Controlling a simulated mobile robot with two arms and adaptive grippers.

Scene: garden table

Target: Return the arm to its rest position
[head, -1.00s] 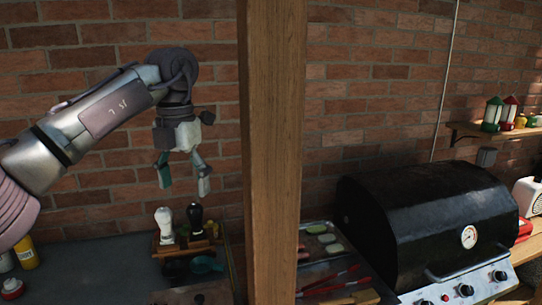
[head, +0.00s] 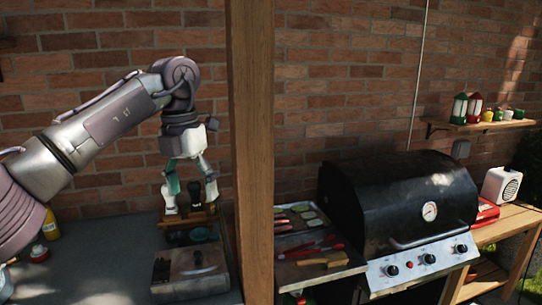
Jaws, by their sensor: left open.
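My left arm comes in from the left, and its gripper (head: 190,188) hangs downward with the fingers spread, open. It appears in front of and just above a small wooden caddy (head: 178,221) on the grey counter. A black shaker (head: 195,199) stands in the caddy and shows between the fingers. I cannot tell whether the fingers touch either shaker. My right gripper is not in view.
A wooden post (head: 251,150) stands just right of the gripper. A black grill (head: 400,200) and a tray of food and tongs (head: 323,243) lie beyond it. A wooden box (head: 190,270) sits in front of the caddy. Bottles (head: 50,225) stand at left.

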